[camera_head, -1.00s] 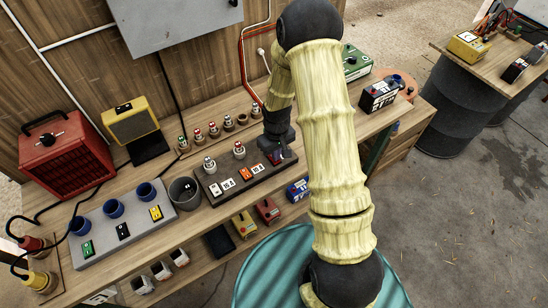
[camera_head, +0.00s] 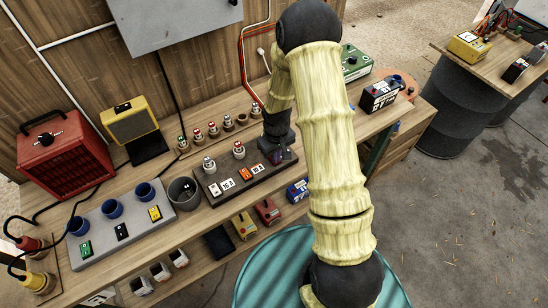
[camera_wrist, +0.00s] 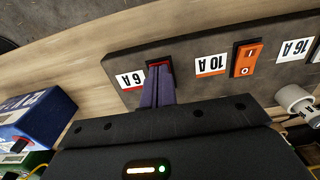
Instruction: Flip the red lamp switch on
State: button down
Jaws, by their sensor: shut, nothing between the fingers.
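A dark switch panel (camera_head: 213,192) lies on the workbench, with small lamps and white labels; it also shows in the wrist view (camera_wrist: 210,47). The red switch (camera_wrist: 169,66) sits in a black frame beside the "6 A" label, and only a red edge of it shows past my fingertips. I cannot tell which way it is tipped. My gripper (camera_wrist: 159,74) is shut and empty, with its fingertips at the red switch, touching it or very close. In the head view my gripper (camera_head: 276,156) is at the right end of the panel, and the red switch is hidden there.
An orange switch (camera_wrist: 246,59) sits beside the "10 A" label, close to my fingers. A white lamp holder (camera_wrist: 294,97) stands on the panel. A blue box (camera_wrist: 38,120) is on the other side. A grey cup (camera_head: 184,191) and a grey socket board (camera_head: 104,244) stand left of the panel.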

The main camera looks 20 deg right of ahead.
notch_tip(320, 180, up, 7)
jog(key=p, duration=0.5)
dwell(0.4)
dwell(0.4)
jog(key=s+r+m+t, duration=0.2)
jog(key=s+r+m, duration=0.1)
jog(key=s+r, duration=1.1)
notch_tip(320, 180, up, 5)
jog(key=shift+s+r+m+t, duration=0.15)
jog(key=shift+s+m+t, duration=0.05)
jog(key=shift+m+t, duration=0.1)
dwell(0.5)
